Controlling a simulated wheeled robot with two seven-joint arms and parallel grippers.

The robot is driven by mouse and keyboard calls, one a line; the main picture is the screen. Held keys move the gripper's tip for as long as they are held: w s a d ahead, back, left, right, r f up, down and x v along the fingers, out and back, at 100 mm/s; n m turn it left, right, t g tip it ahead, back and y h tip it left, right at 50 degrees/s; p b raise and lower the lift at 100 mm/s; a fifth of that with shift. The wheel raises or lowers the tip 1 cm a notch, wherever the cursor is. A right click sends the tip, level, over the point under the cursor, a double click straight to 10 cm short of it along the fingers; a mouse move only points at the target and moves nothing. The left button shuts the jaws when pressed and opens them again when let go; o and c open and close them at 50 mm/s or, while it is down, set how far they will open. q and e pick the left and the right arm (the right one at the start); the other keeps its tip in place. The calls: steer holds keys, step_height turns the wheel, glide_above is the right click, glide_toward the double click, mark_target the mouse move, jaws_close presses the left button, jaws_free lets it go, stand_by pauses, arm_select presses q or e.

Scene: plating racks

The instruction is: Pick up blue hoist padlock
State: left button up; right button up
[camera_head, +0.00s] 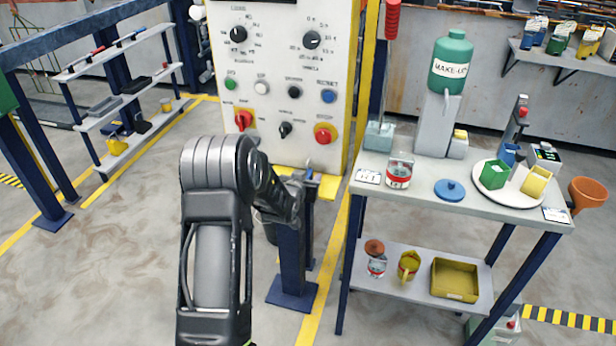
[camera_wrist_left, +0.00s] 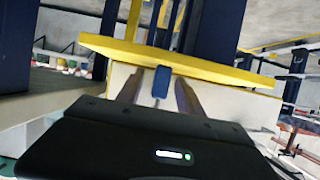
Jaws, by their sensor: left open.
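A small blue block-shaped thing, likely the blue hoist padlock (camera_wrist_left: 161,82), shows in the left wrist view in front of a yellow-edged pale surface. It lies between the two fingers of my left gripper (camera_wrist_left: 159,94), with a finger on either side. The gripper is open, and I cannot tell whether a finger touches the blue thing. In the head view my left gripper (camera_head: 304,180) is at the lower edge of the control panel, above a dark blue post. My wrist partly hides that spot, and the padlock cannot be made out clearly there. My right gripper is not in view.
The white control panel (camera_head: 275,140) with knobs and buttons stands just behind the gripper. The blue post (camera_head: 291,262) stands below. A grey workbench (camera_head: 440,193) with a green bottle (camera_head: 451,60) and plate is to the right. A shelf rack (camera_head: 125,95) is at left.

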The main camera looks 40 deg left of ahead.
arm_select(q)
steer(key=shift+c, duration=0.5)
jaws_close()
stand_by(0.3)
